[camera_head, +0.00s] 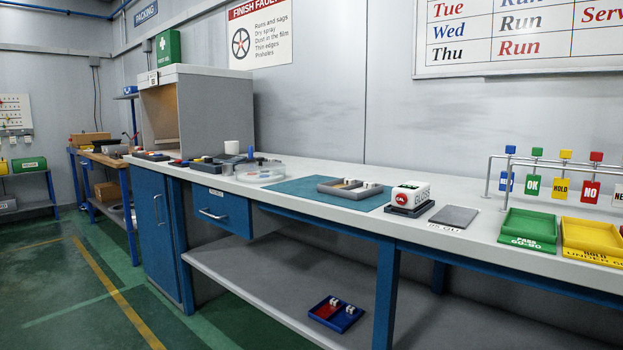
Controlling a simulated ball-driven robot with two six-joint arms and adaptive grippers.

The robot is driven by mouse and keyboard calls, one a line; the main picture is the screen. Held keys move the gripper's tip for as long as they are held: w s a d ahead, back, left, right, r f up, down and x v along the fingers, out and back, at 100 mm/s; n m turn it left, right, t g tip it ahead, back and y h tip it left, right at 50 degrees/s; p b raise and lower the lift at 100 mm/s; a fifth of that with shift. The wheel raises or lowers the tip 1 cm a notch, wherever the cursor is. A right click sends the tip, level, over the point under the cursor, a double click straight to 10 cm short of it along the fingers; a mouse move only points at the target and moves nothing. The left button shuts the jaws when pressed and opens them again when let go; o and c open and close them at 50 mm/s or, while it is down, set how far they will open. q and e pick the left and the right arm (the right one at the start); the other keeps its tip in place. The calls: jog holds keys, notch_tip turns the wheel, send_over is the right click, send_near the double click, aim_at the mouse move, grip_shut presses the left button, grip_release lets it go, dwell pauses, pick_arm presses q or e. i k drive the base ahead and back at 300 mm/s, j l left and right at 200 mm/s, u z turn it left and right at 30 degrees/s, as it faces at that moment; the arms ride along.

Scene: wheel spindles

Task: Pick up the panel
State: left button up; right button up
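A flat dark grey plate (454,216), which looks like the panel, lies on the light grey bench top (330,170) near its front edge. A small label with partly legible lettering (443,229) sits at its front edge. The plate lies between a white block with a red mark (410,195) on a black base and a green tray (528,229). Nothing covers the plate. Neither of my grippers shows in the head view.
A yellow tray (592,240) stands right of the green one, with coloured signs on a rail behind. A grey tray (349,188) sits on a teal mat (296,189). A red and blue tray (336,314) lies on the lower shelf. Green floor (60,300) is open at left.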

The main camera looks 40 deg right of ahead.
aim_at(348, 182)
jog(key=i, duration=2.6)
jog(key=i+z, duration=0.1)
jog(key=z, duration=0.3)
jog(key=i+z, duration=0.15)
jog(key=z, duration=0.25)
jog(key=i+j+z, duration=0.1)
jog(key=z, duration=0.3)
jog(key=i+j+z, duration=0.1)
jog(key=z, duration=0.3)
jog(key=j+z, duration=0.2)
jog(key=z, duration=0.2)
jog(key=i, duration=0.05)
